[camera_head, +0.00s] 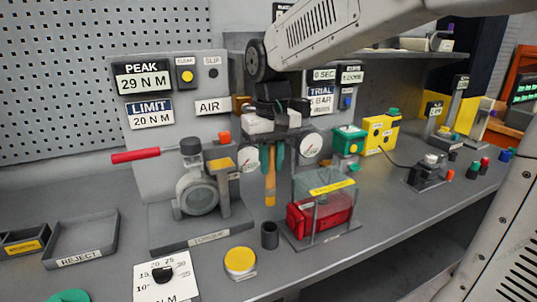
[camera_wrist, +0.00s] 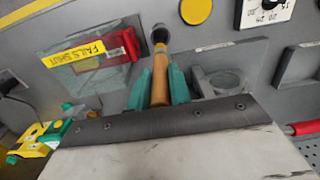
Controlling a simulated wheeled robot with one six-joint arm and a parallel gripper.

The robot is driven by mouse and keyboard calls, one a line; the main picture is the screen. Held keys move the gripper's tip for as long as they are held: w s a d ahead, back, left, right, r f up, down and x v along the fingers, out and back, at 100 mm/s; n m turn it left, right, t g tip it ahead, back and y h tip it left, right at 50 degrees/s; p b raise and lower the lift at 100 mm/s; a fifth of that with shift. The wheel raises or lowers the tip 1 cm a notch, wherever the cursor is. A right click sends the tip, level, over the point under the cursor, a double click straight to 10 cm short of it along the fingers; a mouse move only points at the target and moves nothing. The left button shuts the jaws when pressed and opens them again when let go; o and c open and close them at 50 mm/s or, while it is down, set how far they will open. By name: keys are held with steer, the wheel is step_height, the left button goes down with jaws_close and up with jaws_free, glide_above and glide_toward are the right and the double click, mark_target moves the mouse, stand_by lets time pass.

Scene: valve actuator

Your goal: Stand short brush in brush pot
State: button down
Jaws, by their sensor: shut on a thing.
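My gripper (camera_head: 268,160) has teal fingers and is shut on the short brush (camera_head: 270,188), which has an orange-brown handle. The brush hangs upright, its lower end a little above the dark brush pot (camera_head: 270,236) in the head view, with a gap between them. In the wrist view the brush (camera_wrist: 160,78) lies between the two fingers (camera_wrist: 159,92), and its end points at the open mouth of the pot (camera_wrist: 160,34). The brush's upper part is hidden by the gripper.
A clear box with a red part (camera_head: 318,218) stands just right of the pot. The torque stand (camera_head: 200,232) is to the left, and a yellow round button (camera_head: 240,261) is at the front left. A reject tray (camera_head: 81,240) lies far left.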

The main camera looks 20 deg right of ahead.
mark_target(271, 195)
steer(key=shift+f, duration=5.25)
steer(key=c, duration=1.2)
jaws_free()
step_height(271, 195, up, 8)
steer(key=shift+f, duration=0.1)
